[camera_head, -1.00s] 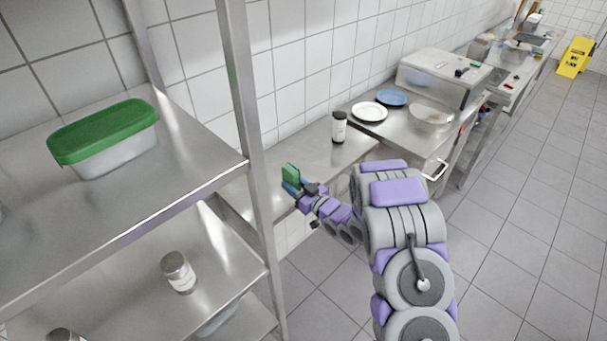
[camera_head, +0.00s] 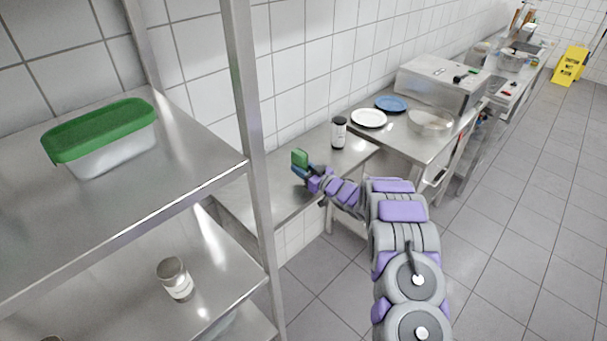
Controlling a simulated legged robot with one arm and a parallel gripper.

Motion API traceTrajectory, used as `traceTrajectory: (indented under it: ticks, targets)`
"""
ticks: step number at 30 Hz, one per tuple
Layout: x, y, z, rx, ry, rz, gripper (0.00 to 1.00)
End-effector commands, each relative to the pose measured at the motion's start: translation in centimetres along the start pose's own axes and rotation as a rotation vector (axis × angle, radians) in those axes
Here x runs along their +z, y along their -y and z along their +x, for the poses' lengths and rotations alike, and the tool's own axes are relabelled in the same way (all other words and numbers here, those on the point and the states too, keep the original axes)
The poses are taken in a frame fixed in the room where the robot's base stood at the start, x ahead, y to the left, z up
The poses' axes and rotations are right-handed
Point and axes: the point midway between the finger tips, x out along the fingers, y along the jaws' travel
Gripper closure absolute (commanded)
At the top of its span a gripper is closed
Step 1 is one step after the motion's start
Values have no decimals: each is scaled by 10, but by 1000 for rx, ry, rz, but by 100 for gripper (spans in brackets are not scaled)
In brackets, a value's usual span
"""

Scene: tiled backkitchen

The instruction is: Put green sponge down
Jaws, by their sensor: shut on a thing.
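The green sponge (camera_head: 300,158) is small and upright in the head view, at the end of my arm. My gripper (camera_head: 303,170) is shut on its lower part. The sponge and gripper show over the low steel counter (camera_head: 262,188) along the tiled wall. Whether the sponge touches the counter top cannot be told from here. The fingertips are small and partly hidden by the wrist.
A dark-lidded jar (camera_head: 339,132) stands on the counter behind and right of the sponge. A white plate (camera_head: 369,118), a blue plate (camera_head: 391,103) and a bowl (camera_head: 430,122) sit further right. A steel shelf post (camera_head: 250,130) stands left. Bare counter lies around the gripper.

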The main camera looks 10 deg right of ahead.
Motion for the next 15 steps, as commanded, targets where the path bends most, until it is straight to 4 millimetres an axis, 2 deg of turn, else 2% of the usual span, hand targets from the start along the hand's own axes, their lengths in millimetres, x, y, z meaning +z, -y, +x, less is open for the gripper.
traceTrajectory:
  ticks: [6,10,15]
  targets:
    - [3,-16,9,2,1,-1,87]
    - [4,-19,11,2,1,0,87]
    - [25,-18,11,2,3,1,87]
